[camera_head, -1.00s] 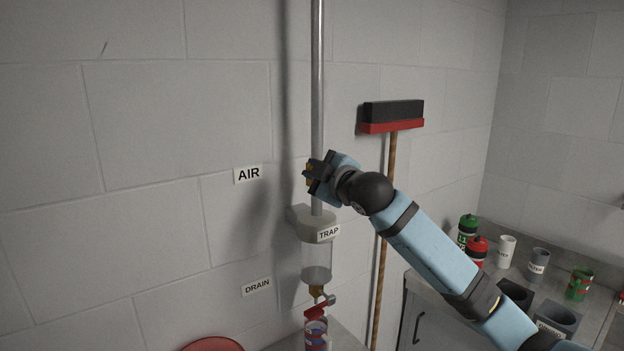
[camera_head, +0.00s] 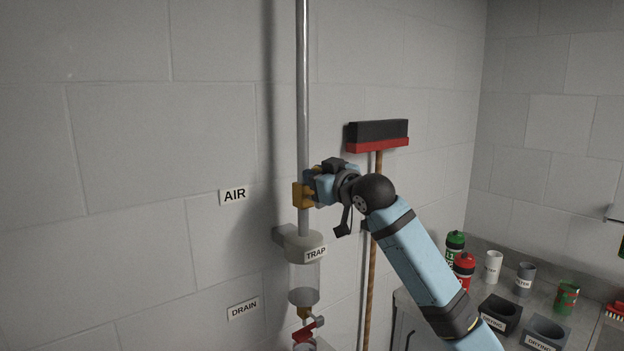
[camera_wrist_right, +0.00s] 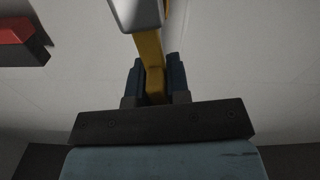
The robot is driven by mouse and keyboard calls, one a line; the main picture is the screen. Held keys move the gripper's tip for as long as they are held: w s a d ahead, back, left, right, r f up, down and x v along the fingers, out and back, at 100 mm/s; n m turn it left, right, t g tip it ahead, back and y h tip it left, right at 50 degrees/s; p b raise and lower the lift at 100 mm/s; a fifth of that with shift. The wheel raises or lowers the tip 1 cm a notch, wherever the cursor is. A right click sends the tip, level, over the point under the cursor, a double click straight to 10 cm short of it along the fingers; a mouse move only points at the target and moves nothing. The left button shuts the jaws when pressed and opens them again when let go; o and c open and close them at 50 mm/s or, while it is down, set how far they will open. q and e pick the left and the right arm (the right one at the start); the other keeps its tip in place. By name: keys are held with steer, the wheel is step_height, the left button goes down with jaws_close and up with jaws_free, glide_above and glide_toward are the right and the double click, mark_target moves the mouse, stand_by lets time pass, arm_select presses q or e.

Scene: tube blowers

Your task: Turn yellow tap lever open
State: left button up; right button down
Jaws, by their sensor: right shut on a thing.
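The yellow tap lever (camera_wrist_right: 150,50) shows in the right wrist view, running down between the two dark fingers. My right gripper (camera_wrist_right: 155,84) is shut on it; in the head view the gripper (camera_head: 314,186) is at the tap, right of the pipe. The brass-yellow tap body (camera_head: 302,195) sits on the vertical grey pipe (camera_head: 303,90), beside the AIR label (camera_head: 234,196). The gripper hides most of the lever in the head view. My left gripper is not in view.
Below the tap are a clear TRAP vessel (camera_head: 305,280) and a red drain lever (camera_head: 304,333). A broom (camera_head: 378,137) leans on the wall behind my right arm. A counter at the right holds bottles, a white cup (camera_head: 493,267) and dark holders (camera_head: 500,313).

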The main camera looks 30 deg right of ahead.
steer(key=shift+d+f+m, duration=0.1)
steer(key=shift+m, duration=0.2)
steer(key=c, duration=1.2)
jaws_free()
steer(key=shift+d, duration=0.1)
steer(key=shift+o, duration=0.2)
steer(key=shift+s, duration=0.5)
steer(key=s+d+b, duration=0.2)
steer(key=s+b, duration=0.2)
steer(key=s, duration=0.8)
steer(key=shift+s, duration=0.35)
steer(key=shift+a, duration=0.1)
